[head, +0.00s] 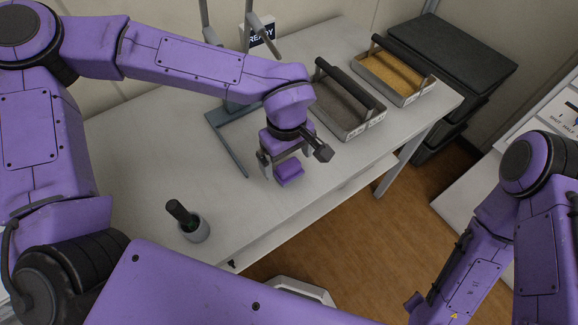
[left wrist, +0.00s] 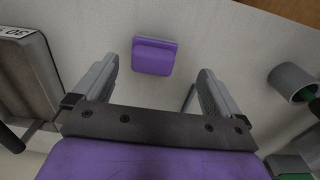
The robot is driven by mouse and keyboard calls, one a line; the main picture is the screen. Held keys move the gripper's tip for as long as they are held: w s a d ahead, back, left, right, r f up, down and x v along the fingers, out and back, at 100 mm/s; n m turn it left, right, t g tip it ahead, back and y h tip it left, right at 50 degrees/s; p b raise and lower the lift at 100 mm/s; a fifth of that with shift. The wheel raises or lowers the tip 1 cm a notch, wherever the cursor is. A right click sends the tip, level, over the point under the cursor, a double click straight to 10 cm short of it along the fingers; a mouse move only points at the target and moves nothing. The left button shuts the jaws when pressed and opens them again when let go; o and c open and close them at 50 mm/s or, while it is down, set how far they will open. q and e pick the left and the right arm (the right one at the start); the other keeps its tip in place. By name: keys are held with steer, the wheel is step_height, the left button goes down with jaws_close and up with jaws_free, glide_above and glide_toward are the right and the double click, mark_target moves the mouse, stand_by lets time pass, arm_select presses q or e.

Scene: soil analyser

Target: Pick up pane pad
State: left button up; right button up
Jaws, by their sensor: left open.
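The pane pad, a small purple block (head: 289,173), rests on the grey-white table under my left gripper (head: 277,164). In the left wrist view the pad (left wrist: 154,56) lies beyond the fingertips, roughly centred between the two grey fingers. My left gripper also shows in that view (left wrist: 157,90); it is open, with nothing between its fingers. The pad appears apart from both fingers. My right arm comes in at the lower right of the head view, but I cannot make out its gripper.
A grey cup (head: 195,229) with a dark-handled tool (head: 180,212) stands at the table's front left. A grey stand (head: 226,130) with a READY sign (head: 260,35) is behind my gripper.

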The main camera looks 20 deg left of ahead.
mark_target(289, 165)
arm_select(q)
steer(key=f, duration=0.2)
steer(key=w+f, duration=0.1)
steer(key=f, duration=0.3)
steer(key=shift+w, duration=0.35)
steer(key=shift+s+r, duration=0.15)
steer(key=shift+s, duration=0.25)
steer(key=shift+c, duration=1.2)
steer(key=c, duration=1.2)
